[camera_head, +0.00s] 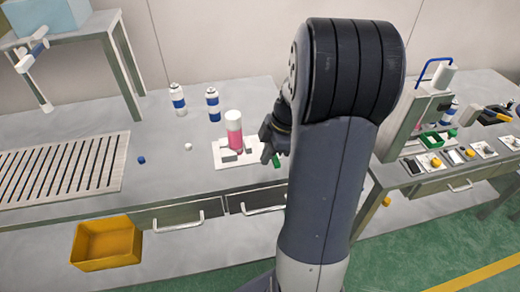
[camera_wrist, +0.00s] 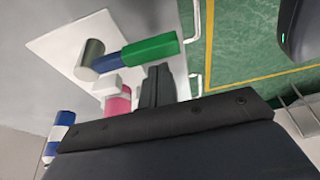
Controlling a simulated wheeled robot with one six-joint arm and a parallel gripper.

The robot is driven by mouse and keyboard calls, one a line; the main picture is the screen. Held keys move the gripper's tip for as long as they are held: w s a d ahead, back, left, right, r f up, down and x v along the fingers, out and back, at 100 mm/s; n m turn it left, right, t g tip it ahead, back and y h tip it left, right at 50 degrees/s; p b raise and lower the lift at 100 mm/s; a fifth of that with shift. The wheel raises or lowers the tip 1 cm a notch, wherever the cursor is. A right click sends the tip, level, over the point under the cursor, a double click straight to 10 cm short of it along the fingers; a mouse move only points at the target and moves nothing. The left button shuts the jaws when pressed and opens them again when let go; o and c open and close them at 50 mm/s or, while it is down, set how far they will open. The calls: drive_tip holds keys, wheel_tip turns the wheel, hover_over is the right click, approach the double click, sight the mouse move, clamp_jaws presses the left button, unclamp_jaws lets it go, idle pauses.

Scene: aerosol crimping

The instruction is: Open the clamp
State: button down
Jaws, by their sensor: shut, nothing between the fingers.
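The clamp sits on a white base plate (camera_head: 222,162) on the grey table, with grey blocks (camera_head: 229,156) at the foot of a pink can with a white top (camera_head: 234,130). The clamp's green handle (camera_head: 277,161) sticks out at the right, partly behind my gripper. In the wrist view the green handle (camera_wrist: 151,50) joins a blue bar and a grey cylinder (camera_wrist: 90,58), and the pink can (camera_wrist: 118,102) is partly hidden. My gripper (camera_head: 270,150) is shut and empty, its dark fingers (camera_wrist: 158,85) beside the green handle. I cannot tell whether they touch, or how tightly the jaws hold the can.
Two blue-and-white cans (camera_head: 179,99) stand behind the plate. A blue cap (camera_head: 141,160) and a white ball (camera_head: 188,147) lie to the left, near a slotted rack (camera_head: 60,168). A yellow bin (camera_head: 105,243) is below. A second bench with a machine (camera_head: 415,115) stands right.

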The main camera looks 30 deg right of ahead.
drive_tip(key=shift+s+d, duration=0.1)
drive_tip(key=shift+d, duration=0.35)
